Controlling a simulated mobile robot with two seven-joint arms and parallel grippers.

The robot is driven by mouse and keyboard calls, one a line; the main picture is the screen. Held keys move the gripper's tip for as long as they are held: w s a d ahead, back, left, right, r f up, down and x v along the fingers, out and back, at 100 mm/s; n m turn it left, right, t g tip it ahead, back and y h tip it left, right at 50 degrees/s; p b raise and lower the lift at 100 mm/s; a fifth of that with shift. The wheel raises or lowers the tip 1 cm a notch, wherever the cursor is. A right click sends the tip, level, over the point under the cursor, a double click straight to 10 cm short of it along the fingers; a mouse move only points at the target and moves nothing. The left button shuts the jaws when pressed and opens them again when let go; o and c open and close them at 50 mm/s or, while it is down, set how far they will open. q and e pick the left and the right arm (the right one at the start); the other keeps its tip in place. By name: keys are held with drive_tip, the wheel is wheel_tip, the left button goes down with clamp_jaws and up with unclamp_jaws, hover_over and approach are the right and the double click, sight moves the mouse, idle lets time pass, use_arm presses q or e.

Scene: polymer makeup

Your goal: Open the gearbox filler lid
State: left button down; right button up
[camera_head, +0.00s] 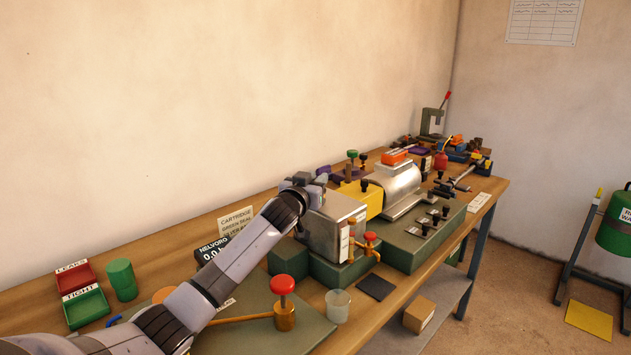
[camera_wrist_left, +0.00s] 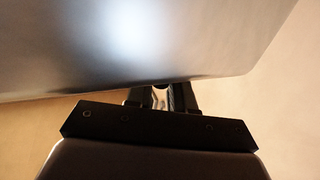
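The steel gearbox housing (camera_head: 335,216) stands on a green base in the middle of the bench. My left arm reaches across the front left, and its gripper (camera_head: 304,181) is at the housing's upper left edge. No filler lid can be made out; the wrist and gripper cover that part of the housing. In the left wrist view a smooth grey metal surface (camera_wrist_left: 140,40) fills the top. The dark fingers (camera_wrist_left: 161,98) run up to its lower edge with a narrow gap between them. Their tips are hidden, so their grip is unclear. My right gripper is out of view.
A yellow guard (camera_head: 360,198) and a silver cylinder (camera_head: 398,187) stand right of the housing. Brass valves with red knobs (camera_head: 370,237) are at its front. A red-topped plunger (camera_head: 283,285) and a clear cup (camera_head: 338,306) stand nearer. Red (camera_head: 75,277) and green trays (camera_head: 86,308) lie left.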

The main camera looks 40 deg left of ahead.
use_arm(q)
drive_tip(key=shift+d+m+b, duration=0.2)
drive_tip(key=shift+m+b, duration=0.4)
drive_tip(key=shift+d+r+m+t+b, duration=0.25)
drive_tip(key=shift+m+t+b, duration=0.25)
drive_tip(key=shift+m, duration=0.3)
drive_tip(key=shift+r, duration=0.1)
drive_tip(key=c, duration=1.1)
unclamp_jaws()
drive_tip(key=shift+c, duration=0.2)
drive_tip(key=shift+s, duration=0.1)
drive_tip(key=v, duration=0.7)
drive_tip(key=shift+b, duration=0.45)
drive_tip(key=shift+a, duration=0.1)
